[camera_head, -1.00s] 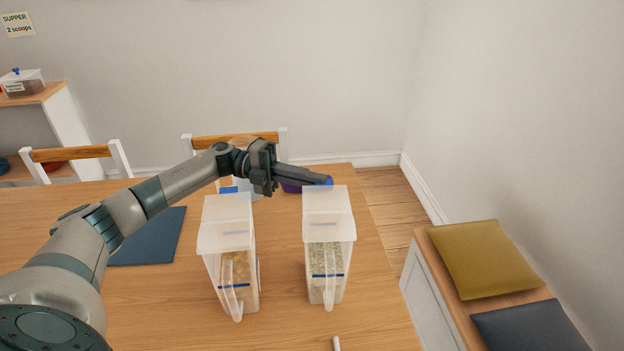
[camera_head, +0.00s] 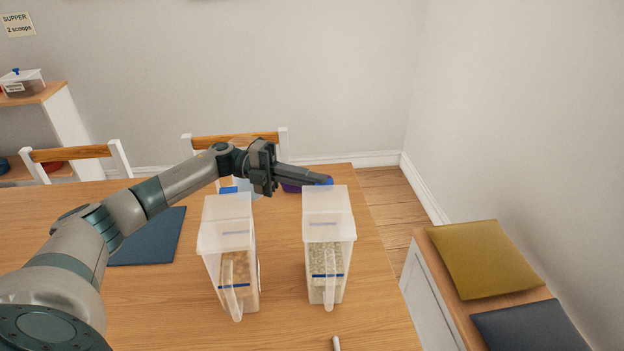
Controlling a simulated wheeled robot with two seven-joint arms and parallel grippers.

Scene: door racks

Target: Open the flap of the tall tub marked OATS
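Two tall clear tubs with whitish lids stand upright on the wooden table. The right tub (camera_head: 325,275) holds pale greenish flakes; the left tub (camera_head: 240,285) holds orange-tan contents. I cannot read any OATS mark on either, so I cannot tell which is named. Both lids look closed. My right gripper is not in view.
A purple bowl (camera_head: 291,187) and a blue-topped clear container (camera_head: 240,190) stand behind the tubs, partly hidden by my arm. A dark blue mat (camera_head: 150,240) lies at left. A white stick-like thing (camera_head: 336,343) lies at the front. A cushioned bench (camera_head: 425,280) stands at right.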

